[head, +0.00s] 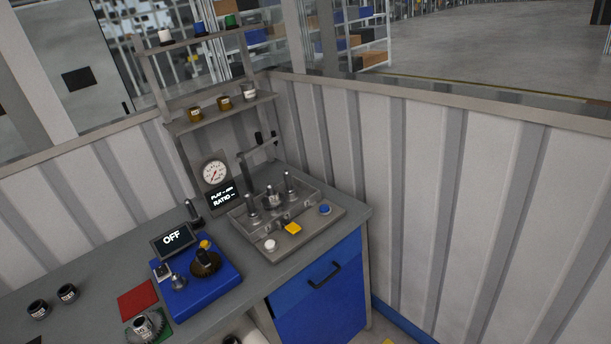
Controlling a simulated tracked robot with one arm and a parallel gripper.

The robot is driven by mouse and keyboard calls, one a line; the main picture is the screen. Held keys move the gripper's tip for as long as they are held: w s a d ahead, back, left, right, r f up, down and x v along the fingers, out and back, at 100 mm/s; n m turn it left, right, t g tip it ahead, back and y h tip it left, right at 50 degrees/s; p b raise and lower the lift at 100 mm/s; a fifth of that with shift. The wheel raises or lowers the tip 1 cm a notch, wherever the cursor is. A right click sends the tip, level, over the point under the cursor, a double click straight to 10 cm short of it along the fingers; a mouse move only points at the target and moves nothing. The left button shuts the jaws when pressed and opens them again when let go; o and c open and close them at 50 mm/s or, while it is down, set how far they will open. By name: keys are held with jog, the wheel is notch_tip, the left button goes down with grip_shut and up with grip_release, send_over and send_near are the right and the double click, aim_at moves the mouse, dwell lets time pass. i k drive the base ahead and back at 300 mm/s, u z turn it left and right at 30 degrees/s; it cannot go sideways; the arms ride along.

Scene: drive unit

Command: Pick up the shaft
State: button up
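My gripper is not in the picture. No single part is clearly marked as the shaft. Several upright, dark, pin-like parts stand in the grey fixture tray (316,207) on the workbench, among them a left one (251,206) and a right one (289,184). A separate dark, short rod-like part (194,213) stands on the bench behind the OFF display (174,240). A dark gear with a post (205,262) sits on the blue unit (214,283). Which of these is the shaft I cannot tell.
The grey bench (72,265) has a red pad (137,301), a gear on a green pad (146,326) and two dark rings (67,293) on it. A dial gauge (215,171) and shelves with small pots (223,103) stand behind. Ribbed panels (470,190) wall the right side.

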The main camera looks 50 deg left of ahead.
aim_at(289, 189)
jog(key=i, duration=1.3)
jog(key=u, duration=0.6)
jog(key=i, duration=1.2)
jog(key=u, duration=1.35)
jog(key=i, duration=0.8)
jog(key=u, duration=0.45)
